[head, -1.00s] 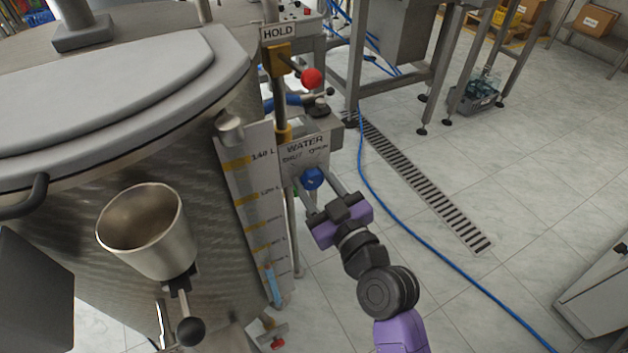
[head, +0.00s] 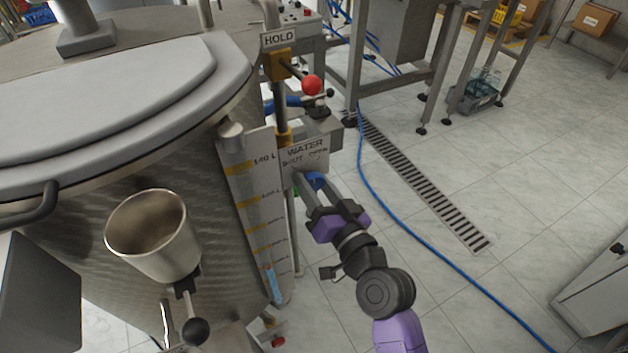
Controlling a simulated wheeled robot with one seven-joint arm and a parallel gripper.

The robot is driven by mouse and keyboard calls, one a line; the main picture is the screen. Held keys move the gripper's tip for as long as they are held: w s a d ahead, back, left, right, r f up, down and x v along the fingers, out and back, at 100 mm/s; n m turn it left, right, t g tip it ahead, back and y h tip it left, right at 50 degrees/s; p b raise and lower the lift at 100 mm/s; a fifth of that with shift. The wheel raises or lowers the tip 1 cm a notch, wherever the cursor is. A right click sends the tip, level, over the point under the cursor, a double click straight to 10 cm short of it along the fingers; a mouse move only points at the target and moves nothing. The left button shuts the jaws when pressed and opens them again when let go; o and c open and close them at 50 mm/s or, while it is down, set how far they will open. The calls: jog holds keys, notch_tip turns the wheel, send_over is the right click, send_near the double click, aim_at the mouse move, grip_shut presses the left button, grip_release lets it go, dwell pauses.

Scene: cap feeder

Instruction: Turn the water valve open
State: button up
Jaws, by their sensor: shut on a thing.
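The blue water valve knob (head: 317,181) sits just below the grey plate (head: 304,158) marked WATER, on the post beside the big steel tank. My gripper (head: 309,187) reaches up to it from the lower right, and its fingers are shut on the knob. The fingers and purple gripper body hide part of the knob, so the exact angle of the valve is hard to read.
A level scale (head: 256,205) with litre marks stands left of the valve. A red ball lever (head: 311,85) under a HOLD sign is above. A steel cup (head: 150,235) is at left. A blue hose (head: 385,215) lies on open floor at right.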

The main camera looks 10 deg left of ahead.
jog(key=m+p, duration=0.1)
jog(key=m, duration=0.4)
jog(key=shift+m+p, duration=0.3)
jog(key=shift+p, duration=0.1)
jog(key=shift+m+p, duration=0.6)
jog(key=shift+m, duration=1.5)
jog(key=shift+f, duration=0.1)
jog(key=o, duration=1.4)
jog(key=shift+s+d, duration=0.1)
jog(key=v, duration=0.7)
jog(key=shift+s+d, duration=0.15)
jog(key=shift+s, duration=0.1)
